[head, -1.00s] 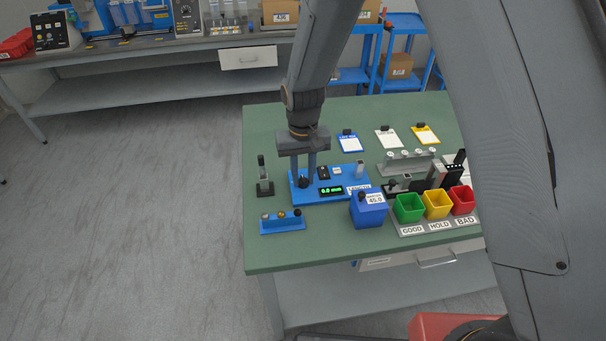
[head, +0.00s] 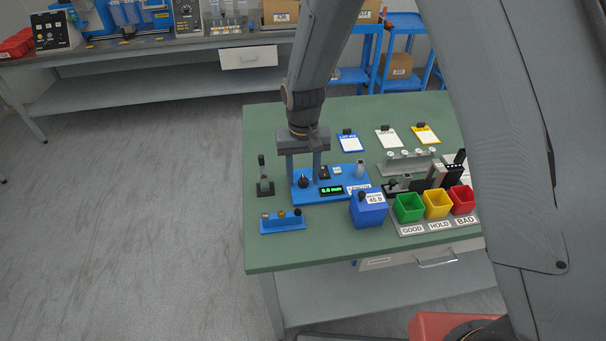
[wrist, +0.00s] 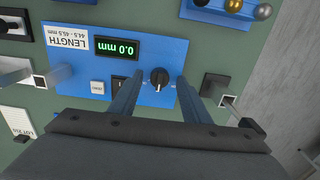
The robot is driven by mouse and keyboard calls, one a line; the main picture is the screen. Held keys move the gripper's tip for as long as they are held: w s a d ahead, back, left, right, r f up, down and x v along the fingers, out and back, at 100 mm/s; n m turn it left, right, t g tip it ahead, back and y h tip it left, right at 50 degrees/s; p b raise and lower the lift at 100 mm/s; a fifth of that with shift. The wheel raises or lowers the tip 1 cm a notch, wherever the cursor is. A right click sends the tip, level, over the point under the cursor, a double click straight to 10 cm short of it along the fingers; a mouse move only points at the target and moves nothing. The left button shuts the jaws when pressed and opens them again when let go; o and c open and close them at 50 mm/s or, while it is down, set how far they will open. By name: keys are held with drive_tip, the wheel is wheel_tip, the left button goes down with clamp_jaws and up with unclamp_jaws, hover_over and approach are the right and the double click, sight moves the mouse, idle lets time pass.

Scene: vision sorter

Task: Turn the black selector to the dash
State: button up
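The black selector (head: 304,181) is a round knob on the left part of the blue length gauge panel (head: 343,187). In the wrist view the selector (wrist: 159,78) shows a pale pointer line toward the bottom of the picture. The marks around it are too small to read. My gripper (head: 304,177) is open above the panel. In the wrist view its two fingers (wrist: 159,83) stand on either side of the selector, with a visible gap on both sides. Nothing is held.
A green display (wrist: 117,48) reads 0.0 mm beside a black rocker switch (wrist: 118,86) and a white button (wrist: 97,87). A small black stand (head: 264,186) is left of the panel. A blue pin holder (head: 283,226) and blue box (head: 368,212) are in front.

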sight(303, 178)
drive_tip(key=shift+r+b, duration=1)
drive_tip(key=shift+r, duration=2.9)
